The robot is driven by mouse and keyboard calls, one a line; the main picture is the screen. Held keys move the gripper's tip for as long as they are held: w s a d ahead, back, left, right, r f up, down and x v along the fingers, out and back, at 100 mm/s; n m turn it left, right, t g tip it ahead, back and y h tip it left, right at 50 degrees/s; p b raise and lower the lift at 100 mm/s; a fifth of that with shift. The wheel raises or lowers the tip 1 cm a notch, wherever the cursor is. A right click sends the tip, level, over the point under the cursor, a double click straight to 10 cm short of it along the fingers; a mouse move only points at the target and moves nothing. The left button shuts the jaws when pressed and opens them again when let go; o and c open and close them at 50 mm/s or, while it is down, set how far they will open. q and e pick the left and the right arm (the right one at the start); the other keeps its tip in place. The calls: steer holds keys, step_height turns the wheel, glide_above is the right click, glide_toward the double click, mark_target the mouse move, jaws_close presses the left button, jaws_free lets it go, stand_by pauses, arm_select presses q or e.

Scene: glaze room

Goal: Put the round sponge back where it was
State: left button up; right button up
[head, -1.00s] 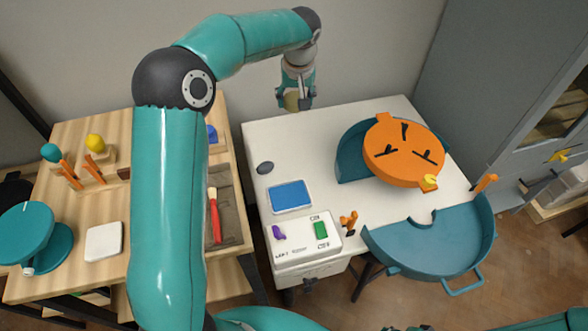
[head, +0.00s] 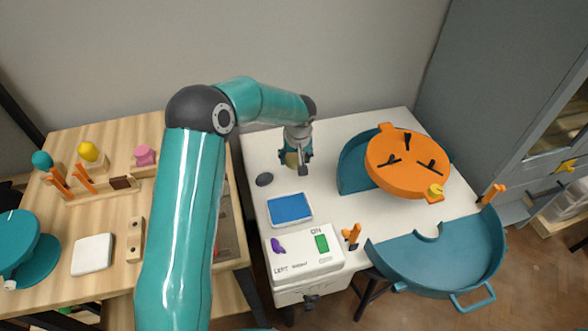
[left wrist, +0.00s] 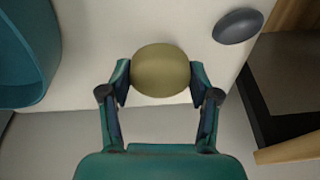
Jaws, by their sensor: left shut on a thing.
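The round sponge (head: 291,159), olive-yellow, is between the fingers of my left gripper (head: 304,163). The left wrist view shows the sponge (left wrist: 161,70) clasped on both sides by the fingertips. My left gripper is shut on it, pointing down over the back left part of the white table (head: 330,205). I cannot tell whether the sponge touches the tabletop. My right gripper is not in view.
A dark grey oval (head: 264,179) lies close by on the white table, with a blue pad (head: 290,208) and a control box (head: 303,262) nearer the front. A wheel with an orange disc (head: 408,165) stands right. A wooden bench (head: 65,225) is left.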

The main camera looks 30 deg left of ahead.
mark_target(295, 177)
arm_select(q)
step_height(295, 177, down, 6)
steer(key=shift+r, duration=0.1)
steer(key=o, duration=1.1)
steer(key=shift+r, duration=0.1)
steer(key=v, duration=1.1)
steer(key=shift+s+r+b, duration=0.1)
steer(key=shift+r+b, duration=0.2)
steer(key=shift+r, duration=0.05)
